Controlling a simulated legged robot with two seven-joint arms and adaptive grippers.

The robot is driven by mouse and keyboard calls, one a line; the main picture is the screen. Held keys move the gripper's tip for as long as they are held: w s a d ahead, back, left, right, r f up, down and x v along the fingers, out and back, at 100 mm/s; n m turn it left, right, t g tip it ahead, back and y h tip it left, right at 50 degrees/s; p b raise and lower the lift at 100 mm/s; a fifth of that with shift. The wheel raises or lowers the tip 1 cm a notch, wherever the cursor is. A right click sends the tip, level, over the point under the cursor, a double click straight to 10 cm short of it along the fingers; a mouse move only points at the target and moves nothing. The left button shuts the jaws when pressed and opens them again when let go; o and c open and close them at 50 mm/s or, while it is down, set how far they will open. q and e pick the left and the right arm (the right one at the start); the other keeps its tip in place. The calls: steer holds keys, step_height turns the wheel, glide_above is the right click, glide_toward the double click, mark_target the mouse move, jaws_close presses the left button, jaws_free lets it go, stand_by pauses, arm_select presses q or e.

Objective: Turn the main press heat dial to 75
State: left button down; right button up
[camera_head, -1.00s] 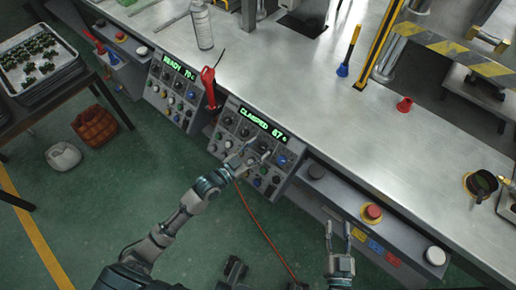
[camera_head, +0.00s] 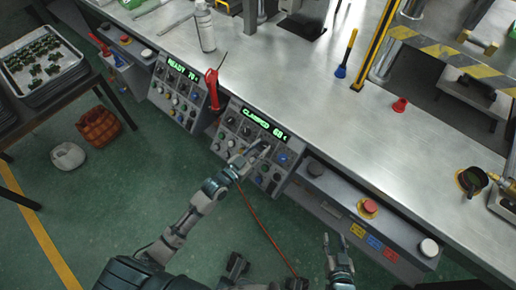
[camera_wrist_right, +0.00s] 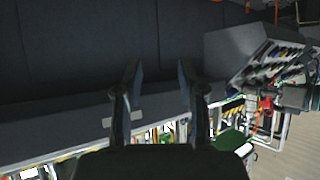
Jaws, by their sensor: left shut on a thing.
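The main press control panel (camera_head: 236,139) sits in the bench front. Its green display (camera_head: 264,124) reads CLAMPED and what looks like 68. My left gripper (camera_head: 261,151) is against the panel, just below the display, with its fingers shut on a dial. The dial is mostly hidden by the fingers, so its pointer cannot be read. My right gripper (camera_head: 337,242) is open and empty, in front of the bench, low in the head view. Its two spread fingers also show in the right wrist view (camera_wrist_right: 159,85).
A second panel (camera_head: 178,91) reading READY 70 is to the left. A red-handled tool (camera_head: 212,90) stands between the panels. A red button (camera_head: 370,206) and a black button (camera_head: 315,168) sit on the ledge at right. An orange cable hangs below the panel.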

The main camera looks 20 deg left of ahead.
arm_select(q)
steer(key=n+y+p, duration=0.1)
steer(key=p, duration=0.1)
steer(key=r+n+t+y+p, duration=0.1)
steer(key=n+p, duration=0.1)
steer(key=shift+d+p, duration=0.1)
steer(key=shift+p, duration=0.2)
arm_select(e)
steer(key=s+d+f+g+h, duration=0.1)
steer(key=s+d+f+g, duration=0.1)
steer(key=s+f+g, duration=0.3)
steer(key=s+d+g+h, duration=0.1)
steer(key=s+d+g, duration=0.2)
steer(key=s, duration=0.5)
arm_select(q)
steer(key=shift+f+n+y+p, duration=0.2)
steer(key=shift+n+y+p, duration=0.6)
steer(key=shift+n+p, duration=0.15)
steer(key=shift+f, duration=0.15)
arm_select(e)
step_height(320, 180, down, 7)
steer(key=g, duration=0.1)
steer(key=shift+s, duration=0.2)
steer(key=shift+a, duration=0.1)
